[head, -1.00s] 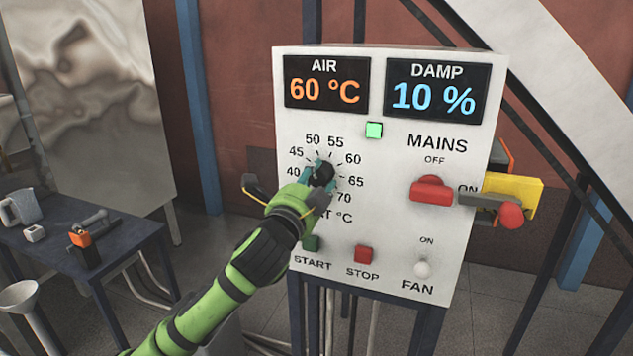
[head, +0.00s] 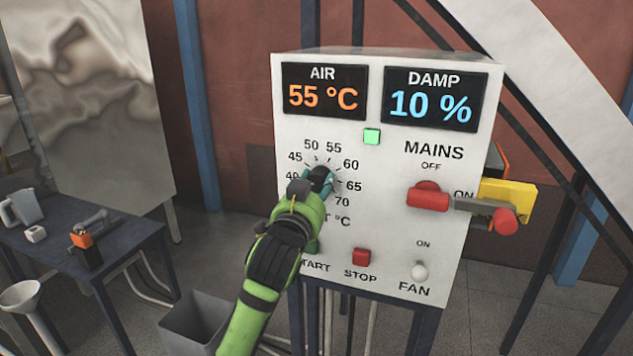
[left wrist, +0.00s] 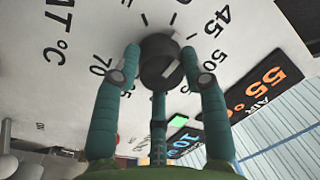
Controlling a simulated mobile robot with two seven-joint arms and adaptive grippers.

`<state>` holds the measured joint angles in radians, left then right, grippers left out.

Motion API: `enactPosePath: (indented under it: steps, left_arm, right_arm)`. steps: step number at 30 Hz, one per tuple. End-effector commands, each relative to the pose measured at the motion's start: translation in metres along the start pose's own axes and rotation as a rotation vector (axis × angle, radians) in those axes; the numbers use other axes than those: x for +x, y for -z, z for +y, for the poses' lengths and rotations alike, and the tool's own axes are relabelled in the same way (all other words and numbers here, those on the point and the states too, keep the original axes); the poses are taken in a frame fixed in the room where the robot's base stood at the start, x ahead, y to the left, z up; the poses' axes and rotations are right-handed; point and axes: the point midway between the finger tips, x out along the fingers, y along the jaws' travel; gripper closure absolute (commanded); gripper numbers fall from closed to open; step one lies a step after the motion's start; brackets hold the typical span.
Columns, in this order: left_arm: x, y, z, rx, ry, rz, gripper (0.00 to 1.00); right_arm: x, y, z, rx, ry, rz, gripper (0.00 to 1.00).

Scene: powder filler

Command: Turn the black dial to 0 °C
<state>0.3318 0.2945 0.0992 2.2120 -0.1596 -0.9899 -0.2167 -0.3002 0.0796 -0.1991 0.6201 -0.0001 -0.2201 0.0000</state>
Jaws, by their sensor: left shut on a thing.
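The black dial (head: 320,177) is on the left part of the white control panel (head: 385,275), inside a ring of printed numbers that show from 40 to 70. My left gripper (head: 314,187) is at the dial, its teal fingers shut on it. In the left wrist view the dial (left wrist: 161,62) sits between the fingers of the gripper (left wrist: 160,75), and a pale mark shows on its face. The AIR display (head: 324,93) reads 55 °C in orange. My right gripper is not in view.
The DAMP display (head: 432,98) reads 10 %. A green light (head: 371,136) is lit. A red MAINS handle (head: 428,198), a red STOP button (head: 361,257) and a white FAN switch (head: 419,271) are to the right. A dark table (head: 120,246) stands at the left.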

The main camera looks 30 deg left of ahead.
Motion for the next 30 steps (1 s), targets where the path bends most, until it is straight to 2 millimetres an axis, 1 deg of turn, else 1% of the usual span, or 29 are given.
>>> enactPosePath:
  steps: [1, 15, 24, 30]
  left_arm:
    - [0.0, 0.0, -0.001, -0.049, 0.001, -0.012, 0.9]
    - [0.0, 0.0, 0.003, -0.494, -0.001, -0.061, 0.9]
    - [0.0, -0.002, 0.005, -0.743, -0.001, -0.089, 0.9]
    - [0.0, -0.002, 0.006, -0.861, -0.002, -0.101, 0.9]
  right_arm:
    - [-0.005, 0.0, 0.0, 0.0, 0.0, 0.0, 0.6]
    - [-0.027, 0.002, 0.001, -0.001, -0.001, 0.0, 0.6]
    - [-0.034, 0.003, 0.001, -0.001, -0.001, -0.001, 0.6]
    - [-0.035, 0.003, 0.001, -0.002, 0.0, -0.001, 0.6]
